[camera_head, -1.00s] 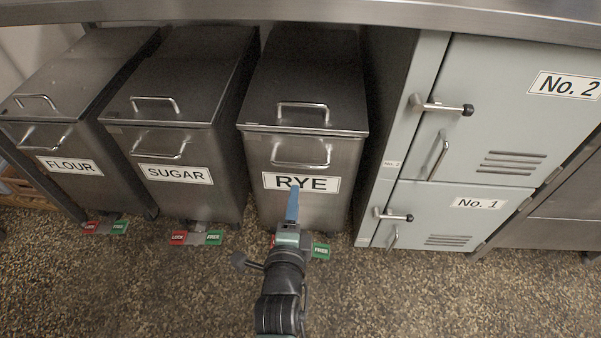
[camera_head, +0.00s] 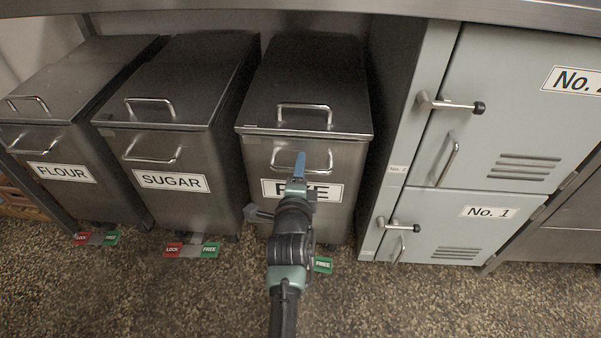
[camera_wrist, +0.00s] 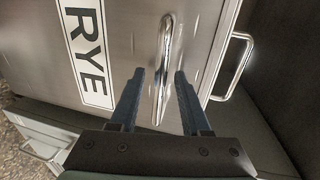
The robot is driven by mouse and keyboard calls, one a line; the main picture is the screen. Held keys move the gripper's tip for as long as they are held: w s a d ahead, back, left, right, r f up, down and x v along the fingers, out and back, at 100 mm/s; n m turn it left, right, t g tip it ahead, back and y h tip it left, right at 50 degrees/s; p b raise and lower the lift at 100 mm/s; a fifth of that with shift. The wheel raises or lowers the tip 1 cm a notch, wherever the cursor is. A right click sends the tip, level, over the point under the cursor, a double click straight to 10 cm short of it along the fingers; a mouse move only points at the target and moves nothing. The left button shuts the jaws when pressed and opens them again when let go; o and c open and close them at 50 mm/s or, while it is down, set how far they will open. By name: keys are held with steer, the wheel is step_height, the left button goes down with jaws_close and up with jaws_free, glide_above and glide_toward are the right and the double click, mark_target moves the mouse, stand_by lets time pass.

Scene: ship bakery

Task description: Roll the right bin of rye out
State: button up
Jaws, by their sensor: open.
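The rye bin (camera_head: 350,150) is a steel box with a sloping lid, the rightmost of the bins under the counter. Its RYE label (camera_head: 328,190) is partly hidden by my gripper (camera_head: 299,165). The bin's front handle (camera_head: 322,160) is a metal bar below the lid. In the wrist view my gripper (camera_wrist: 155,97) is open, with one blue finger on each side of the front handle (camera_wrist: 163,60). I cannot tell whether the fingers touch it. The lid handle (camera_wrist: 236,68) shows to the right there. A green FREE pedal (camera_head: 322,265) shows at the bin's foot; its red side is hidden by my arm.
The sugar bin (camera_head: 188,150) and flour bin (camera_head: 80,150) stand to the left, with lock pedals at their feet. Grey lockers (camera_head: 470,210) with projecting handles stand close on the right. The counter edge (camera_head: 300,12) overhangs above. The speckled floor (camera_head: 180,295) in front is clear.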

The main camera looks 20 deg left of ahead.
jaws_close()
stand_by(1.5)
